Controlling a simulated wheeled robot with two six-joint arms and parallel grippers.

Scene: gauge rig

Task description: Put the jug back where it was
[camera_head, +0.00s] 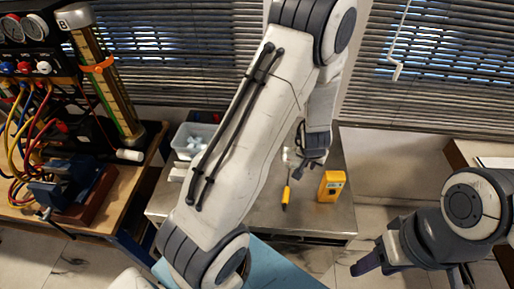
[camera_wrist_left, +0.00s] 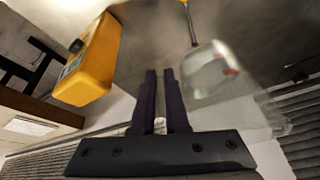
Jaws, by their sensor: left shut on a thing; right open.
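My left gripper (camera_head: 312,162) is over the metal table, its arm crossing the middle of the head view. In the left wrist view, its two dark fingers (camera_wrist_left: 165,100) are close together, with a thin pale sliver between them. The clear jug (camera_wrist_left: 213,75), with small red marks, is right beside these fingers and looks tilted. The gripper is shut on it, though the grip point is mostly hidden. In the head view the jug is too faint to make out clearly. My right gripper (camera_head: 372,260) is open and empty at the lower right, apart from the table.
On the metal table (camera_head: 250,213) are a yellow meter (camera_head: 331,186), a yellow-handled screwdriver (camera_head: 286,196) and a clear bin (camera_head: 194,141) of pale items. A gauge rig with hoses (camera_head: 35,95) and a vise (camera_head: 65,188) stand on the left bench. Blinds hang behind.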

